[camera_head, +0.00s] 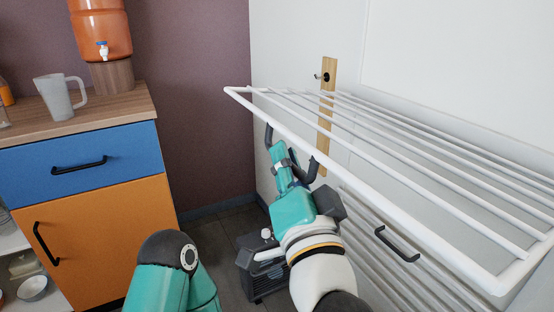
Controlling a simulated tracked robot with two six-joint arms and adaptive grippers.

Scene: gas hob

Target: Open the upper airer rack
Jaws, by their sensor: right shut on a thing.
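The upper airer rack (405,170) is a white frame with several thin parallel bars. It stands out from the white wall, roughly level, on the right of the head view. A dark handle (269,133) hangs below its front bar near the far end. My right gripper (289,166) reaches up from below and is shut on this handle, whose middle is partly hidden by the fingers. My left gripper is not in view.
A lower white rack (375,262) with a black handle (397,245) lies close to the wall below. A wooden strip with a hook (328,80) is on the wall. A cabinet (95,215) with a jug (58,98) and orange dispenser (100,30) stands at left.

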